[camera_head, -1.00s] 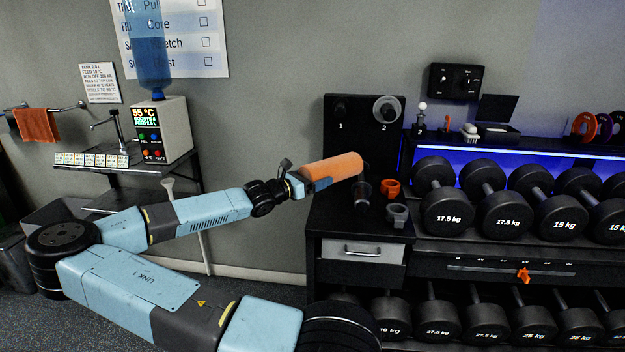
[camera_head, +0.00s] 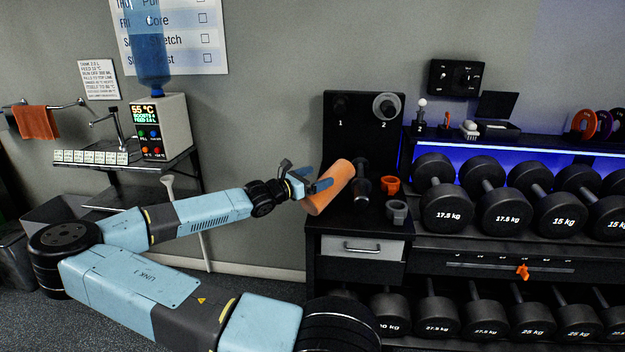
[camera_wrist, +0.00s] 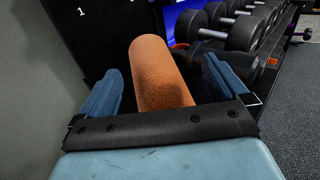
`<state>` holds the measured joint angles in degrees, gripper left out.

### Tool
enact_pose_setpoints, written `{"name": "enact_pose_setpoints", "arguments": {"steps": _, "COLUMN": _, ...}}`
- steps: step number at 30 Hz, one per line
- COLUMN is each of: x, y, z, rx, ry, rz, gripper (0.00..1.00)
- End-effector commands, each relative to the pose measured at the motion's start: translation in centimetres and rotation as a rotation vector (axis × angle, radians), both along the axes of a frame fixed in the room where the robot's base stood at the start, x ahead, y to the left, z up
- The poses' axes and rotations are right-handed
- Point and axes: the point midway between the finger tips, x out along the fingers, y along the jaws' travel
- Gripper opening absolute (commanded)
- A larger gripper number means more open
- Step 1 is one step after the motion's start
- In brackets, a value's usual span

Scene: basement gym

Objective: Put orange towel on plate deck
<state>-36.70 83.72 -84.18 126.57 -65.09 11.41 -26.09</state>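A rolled, rough-textured orange towel (camera_head: 330,187) is at the left end of the black cabinet top (camera_head: 365,222), slanting up to the right. Whether it rests fully on the top is unclear. My gripper (camera_head: 312,184) is beside it. In the wrist view, the towel roll (camera_wrist: 160,75) lies between the two blue fingers of my gripper (camera_wrist: 165,90), with a gap on each side. The fingers are wide apart. Another orange cloth (camera_head: 36,122) hangs on a wall rail at far left. No surface in view is labelled plate deck.
A dark upright object (camera_head: 362,182), an orange ring (camera_head: 390,186) and a grey ring (camera_head: 397,211) stand close right of the roll. A black panel (camera_head: 340,105) marked 1 and 2 rises behind. Dumbbell racks (camera_head: 475,245) fill the right; coloured discs (camera_head: 585,124) stand on the upper shelf.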

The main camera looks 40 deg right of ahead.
Motion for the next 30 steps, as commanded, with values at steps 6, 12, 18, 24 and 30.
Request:
{"name": "enact_pose_setpoints", "arguments": {"steps": 6, "x": 0.0, "y": 0.0, "z": 0.2, "rx": 0.000, "ry": -0.001, "rz": 0.000, "gripper": 1.00}}
{"name": "enact_pose_setpoints", "arguments": {"steps": 12, "x": 0.2, "y": 0.8, "z": 1.2, "rx": 0.003, "ry": -0.002, "rz": 0.003, "gripper": 1.00}}
{"name": "enact_pose_setpoints", "arguments": {"steps": 18, "x": 0.4, "y": 4.0, "z": 1.1, "rx": 0.004, "ry": -0.004, "rz": 0.004, "gripper": 1.00}}
{"name": "enact_pose_setpoints", "arguments": {"steps": 24, "x": 0.7, "y": 7.6, "z": 0.9, "rx": 0.004, "ry": -0.003, "rz": 0.004, "gripper": 1.00}}
{"name": "enact_pose_setpoints", "arguments": {"steps": 30, "x": 0.9, "y": 10.5, "z": 0.8, "rx": 0.002, "ry": -0.001, "rz": 0.003, "gripper": 1.00}}
